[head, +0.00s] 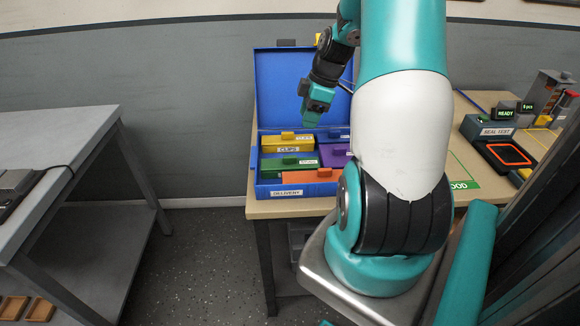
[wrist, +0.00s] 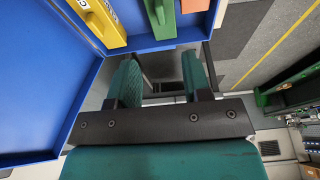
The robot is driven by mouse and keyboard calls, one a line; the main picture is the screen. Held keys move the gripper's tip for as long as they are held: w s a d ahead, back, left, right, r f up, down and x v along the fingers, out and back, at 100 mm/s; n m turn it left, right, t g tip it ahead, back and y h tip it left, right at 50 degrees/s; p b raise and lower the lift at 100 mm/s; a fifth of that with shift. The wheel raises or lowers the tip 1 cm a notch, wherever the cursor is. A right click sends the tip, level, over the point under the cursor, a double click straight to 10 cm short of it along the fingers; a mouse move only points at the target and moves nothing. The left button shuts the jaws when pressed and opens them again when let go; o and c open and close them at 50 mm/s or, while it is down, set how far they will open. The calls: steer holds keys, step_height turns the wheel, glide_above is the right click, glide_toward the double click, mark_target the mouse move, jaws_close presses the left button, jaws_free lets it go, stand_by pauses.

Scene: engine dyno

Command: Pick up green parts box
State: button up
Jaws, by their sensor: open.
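The green parts box (head: 275,165) lies in the open blue delivery case (head: 257,191) on the table, between a yellow box labelled CLIPS (head: 272,150) and an orange box (head: 310,177). In the wrist view a green part (wrist: 160,18) shows at the top edge, beside yellow and orange parts; most of it is cut off. My gripper (head: 311,121) hangs above the back of the case, apart from the green box. In the wrist view my gripper (wrist: 161,75) has its two fingers spread with nothing between them.
A purple box (head: 337,155) sits at the right inside the case. The raised blue lid (head: 278,85) stands behind my gripper. A grey bench (head: 60,135) is at the left, with open floor between. A seal test device (head: 497,140) stands at the right.

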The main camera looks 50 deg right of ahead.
glide_above(291, 156)
steer(key=s+d, duration=0.1)
steer(key=s, duration=0.1)
steer(key=f, duration=0.7)
steer(key=shift+w+d+f+p, duration=0.15)
steer(key=shift+d+p, duration=0.05)
steer(key=shift+p, duration=0.2)
steer(key=shift+p+x, duration=0.75)
steer(key=shift+x, duration=2.05)
steer(key=shift+w, duration=0.1)
steer(key=shift+c, duration=0.3)
jaws_close()
